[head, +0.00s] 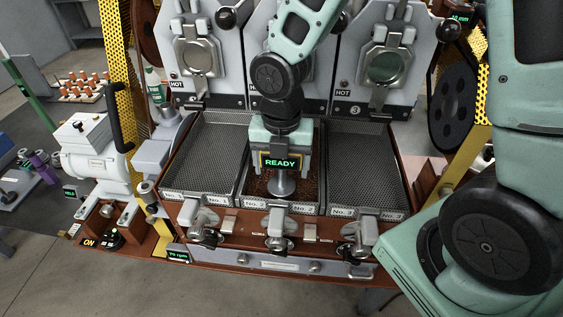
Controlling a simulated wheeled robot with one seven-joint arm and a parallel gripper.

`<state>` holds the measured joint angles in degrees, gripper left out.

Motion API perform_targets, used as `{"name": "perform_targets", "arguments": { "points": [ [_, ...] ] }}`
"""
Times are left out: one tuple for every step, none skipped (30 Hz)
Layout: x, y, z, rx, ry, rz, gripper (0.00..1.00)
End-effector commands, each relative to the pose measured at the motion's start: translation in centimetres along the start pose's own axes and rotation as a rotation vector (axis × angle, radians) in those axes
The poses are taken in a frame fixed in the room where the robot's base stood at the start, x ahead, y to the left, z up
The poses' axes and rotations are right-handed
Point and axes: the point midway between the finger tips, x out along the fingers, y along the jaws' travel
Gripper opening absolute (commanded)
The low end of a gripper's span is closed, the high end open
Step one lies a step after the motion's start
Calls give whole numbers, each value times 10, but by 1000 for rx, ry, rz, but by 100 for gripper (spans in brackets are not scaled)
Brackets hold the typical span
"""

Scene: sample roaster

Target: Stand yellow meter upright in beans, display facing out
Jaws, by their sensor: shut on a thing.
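The yellow meter (280,162) is in the middle of the head view, its body mostly hidden by my gripper. Its dark display faces the front and reads "READY" in green, with a little yellow around it. A pale stem with a round disc shows below the display, over the beans. My gripper (279,174) points down and is shut on the meter, with a grey finger on each side. The meter looks about upright. Brown beans (258,186) lie in the middle tray (241,190). I cannot tell how deep the stem's lower end sits in them.
Empty mesh trays stand left (205,150) and right (370,165) of the bean tray. Roaster fronts marked "HOT" (388,60) rise close behind. Handles and valves (277,232) line the front edge. A white grinder-like machine (95,150) stands at left.

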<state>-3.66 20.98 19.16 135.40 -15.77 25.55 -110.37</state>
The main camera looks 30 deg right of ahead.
Motion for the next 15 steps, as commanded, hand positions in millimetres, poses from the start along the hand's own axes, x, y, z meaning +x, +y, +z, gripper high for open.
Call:
{"name": "perform_targets", "arguments": {
  "points": [
    [1,0,0,0,0,0,43],
    [2,0,0,0,0,0,43],
    [3,0,0,0,0,0,43],
    [4,0,0,0,0,0,43],
    [5,0,0,0,0,0,43],
    [6,0,0,0,0,0,43],
    [7,0,0,1,0,0,43],
    [8,0,0,1,0,0,43],
    [9,0,0,1,1,0,43],
    [10,0,0,1,1,0,43],
    [11,0,0,1,1,0,43],
    [12,0,0,1,1,0,43],
    [12,0,0,1,1,0,43],
    [12,0,0,0,0,0,43],
    [12,0,0,0,0,0,43]
  ]
}}
